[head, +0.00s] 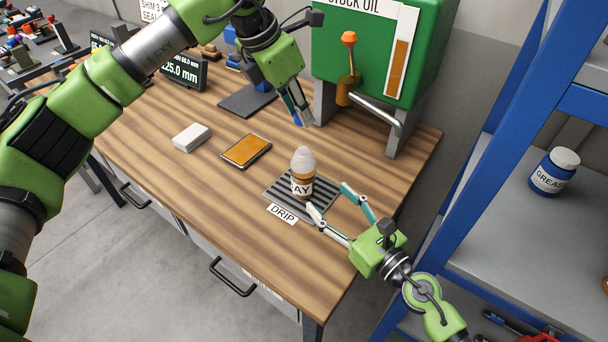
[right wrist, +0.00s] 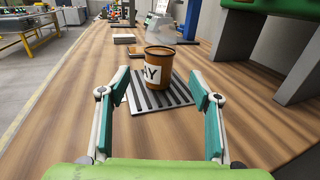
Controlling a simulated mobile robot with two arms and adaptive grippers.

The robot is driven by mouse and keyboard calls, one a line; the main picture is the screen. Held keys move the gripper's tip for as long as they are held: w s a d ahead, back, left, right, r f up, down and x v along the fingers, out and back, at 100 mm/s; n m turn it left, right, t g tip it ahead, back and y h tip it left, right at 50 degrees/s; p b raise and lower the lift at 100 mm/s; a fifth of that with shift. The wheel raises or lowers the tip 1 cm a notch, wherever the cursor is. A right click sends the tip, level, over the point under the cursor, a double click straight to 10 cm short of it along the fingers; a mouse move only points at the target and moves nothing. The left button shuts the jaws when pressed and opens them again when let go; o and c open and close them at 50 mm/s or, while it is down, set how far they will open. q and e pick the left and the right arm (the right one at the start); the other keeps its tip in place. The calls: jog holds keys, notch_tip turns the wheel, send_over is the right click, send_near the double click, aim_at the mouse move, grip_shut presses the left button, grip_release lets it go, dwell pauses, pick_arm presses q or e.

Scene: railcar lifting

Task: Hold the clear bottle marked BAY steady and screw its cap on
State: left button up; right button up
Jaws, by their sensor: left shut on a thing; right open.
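No separate cap shows on the bottle.
The green stock oil tank (head: 375,45) with its tap and spout (head: 378,112) stands behind the bottle. An orange-topped flat pad (head: 246,150) and a white block (head: 192,138) lie to the left. A blue-framed shelf (head: 500,130) with a grease jar (head: 554,172) is at right.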

jog(key=x, duration=1.1)
jog(key=shift+w+a, duration=0.2)
jog(key=shift+a, duration=0.05)
grip_shut()
pick_arm(q)
send_over(299, 148)
jog(key=shift+f, duration=2.5)
